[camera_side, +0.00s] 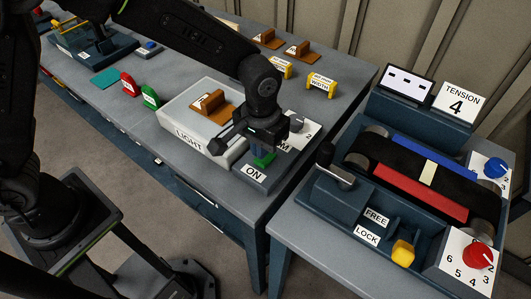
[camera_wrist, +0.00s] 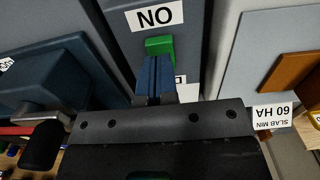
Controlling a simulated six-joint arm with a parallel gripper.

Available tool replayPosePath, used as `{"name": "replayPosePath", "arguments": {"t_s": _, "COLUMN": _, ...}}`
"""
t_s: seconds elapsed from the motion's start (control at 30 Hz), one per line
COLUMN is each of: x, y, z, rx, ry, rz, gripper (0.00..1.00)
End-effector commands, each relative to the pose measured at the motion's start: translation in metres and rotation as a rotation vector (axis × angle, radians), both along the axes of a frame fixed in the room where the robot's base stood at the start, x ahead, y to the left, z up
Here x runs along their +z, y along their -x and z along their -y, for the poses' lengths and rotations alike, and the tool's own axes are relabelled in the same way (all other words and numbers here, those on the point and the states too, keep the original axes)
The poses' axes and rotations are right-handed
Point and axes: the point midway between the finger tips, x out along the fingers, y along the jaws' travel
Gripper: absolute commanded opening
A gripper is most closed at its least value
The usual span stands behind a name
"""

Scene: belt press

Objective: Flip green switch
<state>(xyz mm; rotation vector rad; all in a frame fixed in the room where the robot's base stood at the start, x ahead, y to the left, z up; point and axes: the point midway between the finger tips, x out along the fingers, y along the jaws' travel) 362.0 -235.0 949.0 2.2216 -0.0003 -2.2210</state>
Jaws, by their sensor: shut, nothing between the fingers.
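The green switch (camera_side: 264,160) is a small green rocker on a dark blue box with a white ON label (camera_side: 254,173), near the table's front right corner. My gripper (camera_side: 262,148) is shut and empty, pointing down right over the switch and hiding part of it. In the wrist view the green switch (camera_wrist: 159,45) shows just beyond my blue fingertips (camera_wrist: 155,62), with the upside-down ON label (camera_wrist: 155,16) past it. I cannot tell whether the fingertips touch the switch.
The white LIGHT box (camera_side: 188,118) with a brown piece stands left of the switch. A grey knob (camera_side: 297,121) is close behind it. The belt press (camera_side: 425,180), with a black-handled lever (camera_side: 326,155), stands on a separate table at right. A gap separates the tables.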

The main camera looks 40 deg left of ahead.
Motion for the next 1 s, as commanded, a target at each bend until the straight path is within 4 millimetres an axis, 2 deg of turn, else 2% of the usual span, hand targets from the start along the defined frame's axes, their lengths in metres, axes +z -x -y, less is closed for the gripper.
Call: {"name": "replayPosePath", "arguments": {"t_s": 1.0, "x": -0.015, "y": 0.0, "z": 0.0, "rx": 0.0, "ry": 0.0, "rz": -0.001, "gripper": 0.0}}
